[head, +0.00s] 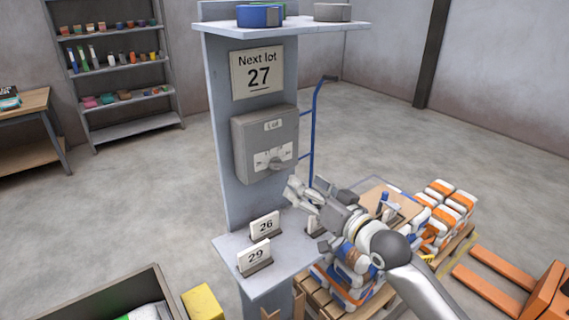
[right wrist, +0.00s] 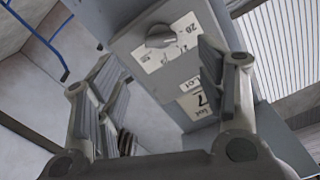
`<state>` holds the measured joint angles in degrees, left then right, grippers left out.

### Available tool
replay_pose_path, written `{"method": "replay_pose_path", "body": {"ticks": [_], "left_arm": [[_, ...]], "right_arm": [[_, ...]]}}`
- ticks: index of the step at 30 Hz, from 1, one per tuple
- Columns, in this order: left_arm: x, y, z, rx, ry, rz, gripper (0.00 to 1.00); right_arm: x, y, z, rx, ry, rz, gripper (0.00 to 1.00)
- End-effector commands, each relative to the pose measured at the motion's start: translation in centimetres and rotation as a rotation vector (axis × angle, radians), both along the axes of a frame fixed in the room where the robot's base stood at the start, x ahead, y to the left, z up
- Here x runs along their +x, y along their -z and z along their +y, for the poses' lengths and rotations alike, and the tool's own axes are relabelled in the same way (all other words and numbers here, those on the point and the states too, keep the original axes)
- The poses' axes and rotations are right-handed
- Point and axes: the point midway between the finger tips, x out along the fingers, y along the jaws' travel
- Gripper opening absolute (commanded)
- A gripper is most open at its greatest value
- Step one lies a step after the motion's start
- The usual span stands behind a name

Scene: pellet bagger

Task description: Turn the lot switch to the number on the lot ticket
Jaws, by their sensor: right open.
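The lot ticket (head: 258,72) is a pale card on the grey upright panel and reads "Next lot 27". Below it is a grey switch box (head: 250,138) with a white dial plate and a grey lot switch knob (head: 276,163). The knob also shows in the right wrist view (right wrist: 160,36), beside printed numbers; 28 is readable. I cannot tell which number the knob points to. My right gripper (head: 293,188) is open and empty, below and in front of the box, apart from the knob. In the right wrist view its fingers (right wrist: 158,62) frame the box. My left gripper is not in view.
Number cards 26 (head: 264,225) and 29 (head: 254,256) stand on the lower shelf (head: 275,280); another card is partly hidden by my right gripper. An upper shelf (head: 290,27) juts out above the ticket. A blue hand truck (head: 315,125) stands behind the panel.

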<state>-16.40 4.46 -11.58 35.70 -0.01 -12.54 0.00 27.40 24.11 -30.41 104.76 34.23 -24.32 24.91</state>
Motion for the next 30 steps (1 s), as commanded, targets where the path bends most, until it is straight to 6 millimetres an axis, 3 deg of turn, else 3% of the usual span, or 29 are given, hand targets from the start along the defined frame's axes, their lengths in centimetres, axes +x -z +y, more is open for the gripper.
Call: {"method": "replay_pose_path", "body": {"ticks": [3, 7, 11, 20, 30], "left_arm": [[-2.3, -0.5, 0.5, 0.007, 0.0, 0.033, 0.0], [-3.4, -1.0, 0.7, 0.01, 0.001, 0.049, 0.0], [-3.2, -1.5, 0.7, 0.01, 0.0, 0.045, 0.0], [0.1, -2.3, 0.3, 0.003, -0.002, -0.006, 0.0], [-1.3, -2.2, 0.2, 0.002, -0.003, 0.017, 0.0]], "right_arm": [[1.3, -0.3, 0.9, 0.001, 0.001, 0.001, 0.64], [3.1, -0.2, 2.2, 0.0, 0.002, 0.001, 0.64], [4.9, -0.2, 3.5, 0.0, 0.001, 0.002, 0.64], [7.6, 0.0, 5.4, -0.001, 0.002, 0.0, 0.64], [8.2, 0.1, 5.9, -0.002, 0.002, 0.001, 0.64]]}}
